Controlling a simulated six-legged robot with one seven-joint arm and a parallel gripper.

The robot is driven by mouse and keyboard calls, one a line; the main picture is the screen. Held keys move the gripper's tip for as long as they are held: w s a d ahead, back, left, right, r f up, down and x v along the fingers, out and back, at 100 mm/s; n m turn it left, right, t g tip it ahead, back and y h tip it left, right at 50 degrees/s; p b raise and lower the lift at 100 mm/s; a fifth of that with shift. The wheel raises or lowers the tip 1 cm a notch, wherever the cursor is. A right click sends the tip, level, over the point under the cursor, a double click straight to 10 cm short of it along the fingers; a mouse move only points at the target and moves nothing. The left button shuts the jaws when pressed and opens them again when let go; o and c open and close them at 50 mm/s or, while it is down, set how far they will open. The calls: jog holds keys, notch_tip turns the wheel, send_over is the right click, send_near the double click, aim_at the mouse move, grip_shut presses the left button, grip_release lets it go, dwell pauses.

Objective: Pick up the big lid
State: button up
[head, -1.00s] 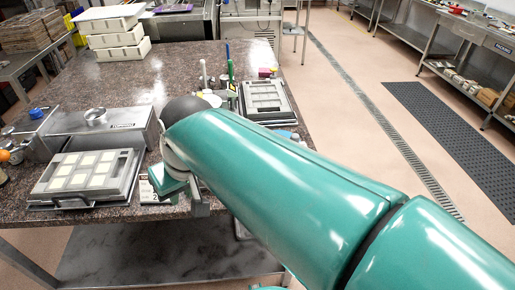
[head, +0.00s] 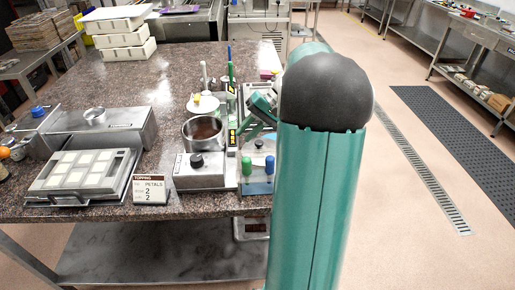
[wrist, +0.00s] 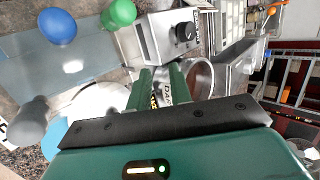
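I cannot tell for certain which thing is the big lid. A pale round disc (head: 203,104), possibly a lid, lies just behind the steel pot (head: 203,131). The pot is uncovered and holds something brown. My gripper (head: 262,106) is right of the pot, partly hidden by my arm. In the wrist view my gripper (wrist: 162,86) shows two green fingers apart, with a lettered label in view between them and nothing held. The pot (wrist: 201,78) shows just beyond the right finger. A white round thing (wrist: 97,102) is partly hidden by the gripper body.
A control box with a black knob (head: 197,162) stands before the pot. Green (head: 247,166) and blue (head: 270,164) knobs are close by, right of it. A mould tray (head: 80,172), a topping box (head: 120,130) and a sign (head: 151,190) are at left. The counter's middle back is clear.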

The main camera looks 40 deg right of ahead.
jog(key=s+d+f+m+t+y, duration=0.2)
jog(key=d+f+t, duration=0.15)
jog(key=d, duration=0.75)
jog(key=t, duration=0.2)
send_near(262, 144)
jog(key=shift+w+a+f+m, duration=0.4)
jog(key=shift+w+a+f, duration=0.15)
jog(key=shift+a+f, duration=0.3)
jog(key=x, duration=0.5)
jog(key=shift+w+r, duration=0.1)
jog(key=shift+w, duration=0.2)
grip_shut()
